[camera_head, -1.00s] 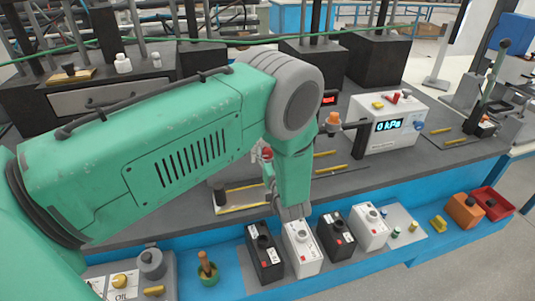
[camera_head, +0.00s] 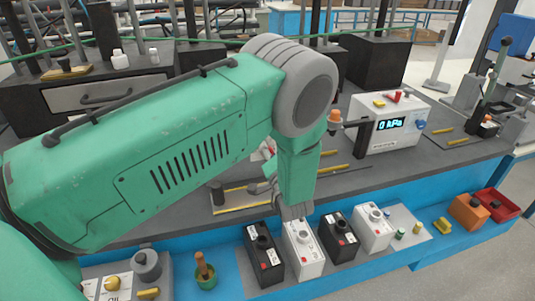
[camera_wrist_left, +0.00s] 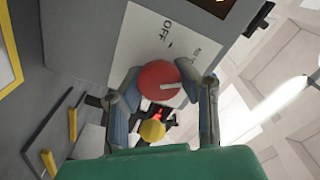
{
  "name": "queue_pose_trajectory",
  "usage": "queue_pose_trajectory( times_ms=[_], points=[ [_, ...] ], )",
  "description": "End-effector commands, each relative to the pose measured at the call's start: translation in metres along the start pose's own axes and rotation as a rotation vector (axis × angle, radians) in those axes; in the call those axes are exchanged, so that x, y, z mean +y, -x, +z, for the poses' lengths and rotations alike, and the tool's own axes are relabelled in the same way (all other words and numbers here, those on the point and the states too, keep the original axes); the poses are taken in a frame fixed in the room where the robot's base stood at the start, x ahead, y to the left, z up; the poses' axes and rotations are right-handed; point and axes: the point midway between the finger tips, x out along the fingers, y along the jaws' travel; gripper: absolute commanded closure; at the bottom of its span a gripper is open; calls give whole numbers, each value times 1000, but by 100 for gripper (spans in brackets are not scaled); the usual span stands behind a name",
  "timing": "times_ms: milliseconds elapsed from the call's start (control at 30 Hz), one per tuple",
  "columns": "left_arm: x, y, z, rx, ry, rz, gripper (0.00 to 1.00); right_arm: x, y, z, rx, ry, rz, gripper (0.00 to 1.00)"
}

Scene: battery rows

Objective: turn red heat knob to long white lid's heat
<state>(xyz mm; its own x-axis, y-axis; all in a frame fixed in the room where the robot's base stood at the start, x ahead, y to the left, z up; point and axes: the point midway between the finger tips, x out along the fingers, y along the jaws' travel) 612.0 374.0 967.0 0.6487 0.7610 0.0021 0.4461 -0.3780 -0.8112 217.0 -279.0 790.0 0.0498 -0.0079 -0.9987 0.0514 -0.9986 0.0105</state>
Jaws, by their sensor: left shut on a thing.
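The red heat knob (camera_wrist_left: 158,82) sits on a pale panel (camera_wrist_left: 150,38) marked OFF in the left wrist view. I cannot tell which thing is the long white lid. My right gripper is not in view.
A yellow knob (camera_wrist_left: 152,130) is close below the red one. Black and white boxes, such as a white box (camera_head: 303,250), stand along the bench front. A kPa meter (camera_head: 390,122) stands to the right.

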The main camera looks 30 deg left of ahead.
Motion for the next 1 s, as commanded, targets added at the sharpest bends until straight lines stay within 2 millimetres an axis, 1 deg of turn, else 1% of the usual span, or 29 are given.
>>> queue_pose_trajectory(
  times_ms=[33,300,500,733,1000],
  points=[
    [7,5,3,-4,-48,15,100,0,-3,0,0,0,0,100],
    [9,6,3,-2,-296,18,100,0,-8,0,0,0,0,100],
    [9,6,4,-1,-448,20,100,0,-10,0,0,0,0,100],
    [10,6,4,-1,-565,21,100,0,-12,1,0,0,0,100],
    [10,6,5,0,-625,21,100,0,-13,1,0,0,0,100]
  ],
)
